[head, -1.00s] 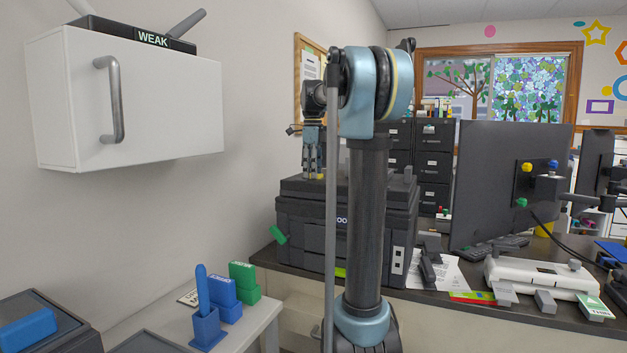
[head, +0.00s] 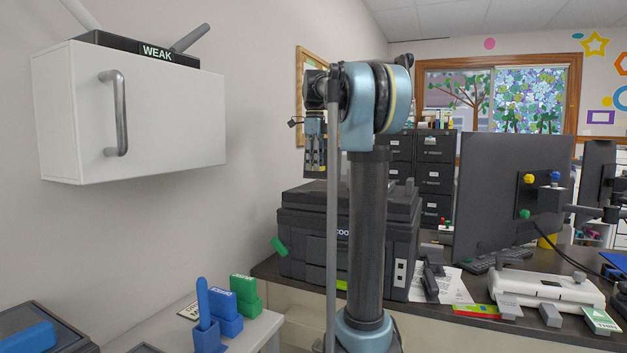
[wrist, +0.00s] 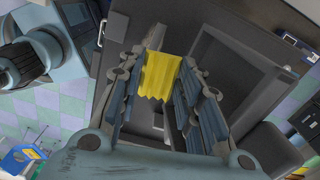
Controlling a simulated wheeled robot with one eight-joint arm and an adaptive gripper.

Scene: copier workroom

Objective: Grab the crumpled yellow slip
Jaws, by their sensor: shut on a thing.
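The crumpled yellow slip (wrist: 158,76) shows in the wrist view, between the fingers of my gripper (wrist: 160,65). The fingers are shut on it, and its creased lower edge hangs toward the palm. In the head view my gripper (head: 316,170) points down above the black copier (head: 340,235), with a gap between fingertips and copier top. The slip cannot be made out in the head view.
A white cabinet (head: 170,115) with a grey handle hangs on the left wall. A monitor (head: 510,190) and a white device (head: 550,290) stand on the dark desk at right. Blue and green blocks (head: 243,290) sit on the low table at left.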

